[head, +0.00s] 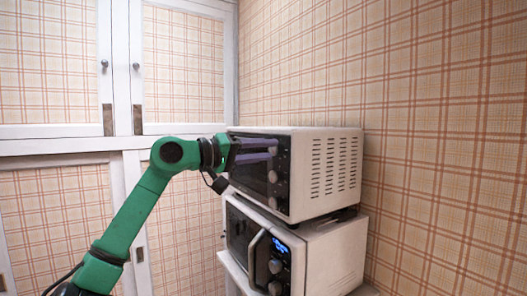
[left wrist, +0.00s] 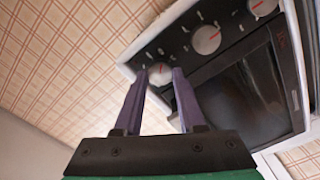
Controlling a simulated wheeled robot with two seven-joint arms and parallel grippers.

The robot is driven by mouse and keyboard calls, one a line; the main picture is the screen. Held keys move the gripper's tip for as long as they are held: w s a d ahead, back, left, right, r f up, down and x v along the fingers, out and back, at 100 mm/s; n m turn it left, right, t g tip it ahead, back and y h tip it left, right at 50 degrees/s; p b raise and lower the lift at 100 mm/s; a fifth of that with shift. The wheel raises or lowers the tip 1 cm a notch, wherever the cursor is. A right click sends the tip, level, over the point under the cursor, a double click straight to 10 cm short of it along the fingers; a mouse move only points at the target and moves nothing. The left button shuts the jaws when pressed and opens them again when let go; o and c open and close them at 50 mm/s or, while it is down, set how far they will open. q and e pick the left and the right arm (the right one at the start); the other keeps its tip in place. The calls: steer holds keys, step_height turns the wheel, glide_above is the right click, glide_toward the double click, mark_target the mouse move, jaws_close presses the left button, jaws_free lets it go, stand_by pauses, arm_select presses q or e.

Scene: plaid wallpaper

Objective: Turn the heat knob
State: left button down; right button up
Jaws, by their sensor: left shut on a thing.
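A white toaster oven (head: 325,172) with a dark front stands on top of another appliance. Its front panel carries three round silver knobs in a column; the middle knob (head: 272,176) and lower knob (head: 271,202) are clear of my gripper. My left gripper (head: 270,150) reaches the panel at the top knob. In the left wrist view its purple fingers (left wrist: 160,76) are on either side of that end knob (left wrist: 158,70), shut on it. I cannot read the labels.
A white microwave (head: 330,257) with a lit blue display and a handle sits beneath the oven on a white stand. White cabinet doors (head: 122,70) with plaid panels stand behind on the left. A plaid wall (head: 450,150) is close on the right.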

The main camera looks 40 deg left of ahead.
arm_select(q)
steer(key=c, duration=0.8)
jaws_free()
steer(key=shift+o, duration=0.2)
steer(key=shift+s+f+b, duration=0.15)
steer(key=shift+s+b, duration=0.05)
steer(key=shift+b, duration=0.15)
steer(key=b+v, duration=0.7)
steer(key=v, duration=0.7)
steer(key=shift+b, duration=0.4)
